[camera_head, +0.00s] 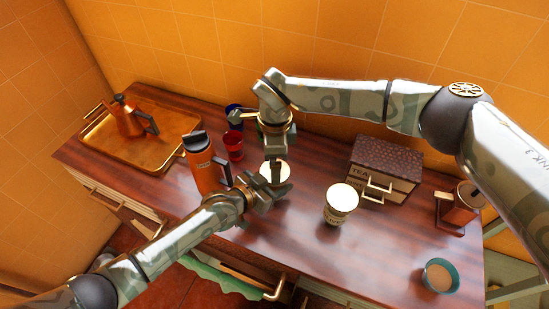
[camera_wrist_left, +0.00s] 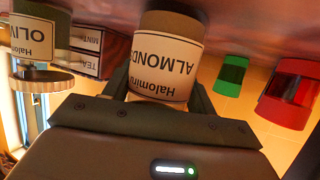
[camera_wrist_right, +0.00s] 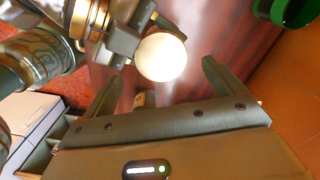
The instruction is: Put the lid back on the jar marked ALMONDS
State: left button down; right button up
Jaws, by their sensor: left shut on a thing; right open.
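The ALMONDS jar (camera_wrist_left: 165,55) stands on the counter, its label facing the left wrist camera. My left gripper (camera_head: 270,188) is shut around its body, one finger on each side. A pale round top (camera_wrist_right: 162,57) shows at the jar in the right wrist view and also in the head view (camera_head: 274,172). It looks like the lid, but I cannot tell whether it is fully seated; the rim is hidden in the left wrist view. My right gripper (camera_wrist_right: 160,85) is open and empty, pointing down close above and beside the jar.
A lidded jar marked OLIV... (camera_head: 340,203) stands to the right, before a TEA drawer box (camera_head: 385,168). An orange flask (camera_head: 203,168) and red cup (camera_head: 233,146) are left; a green cup (camera_wrist_left: 231,76) is behind. A teal bowl (camera_head: 438,277) sits front right. Counter between is clear.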

jog(key=shift+c, duration=0.4)
jog(key=shift+w+r, duration=0.45)
jog(key=shift+r, duration=0.35)
jog(key=n, duration=0.2)
jog(key=r+n, duration=0.1)
jog(key=n, duration=0.1)
jog(key=shift+r, duration=0.15)
jog(key=n, duration=0.5)
jog(key=shift+s+r, duration=0.2)
jog(key=shift+r, duration=0.1)
jog(key=n, duration=0.4)
jog(key=shift+s, duration=0.2)
jog(key=shift+f, duration=4)
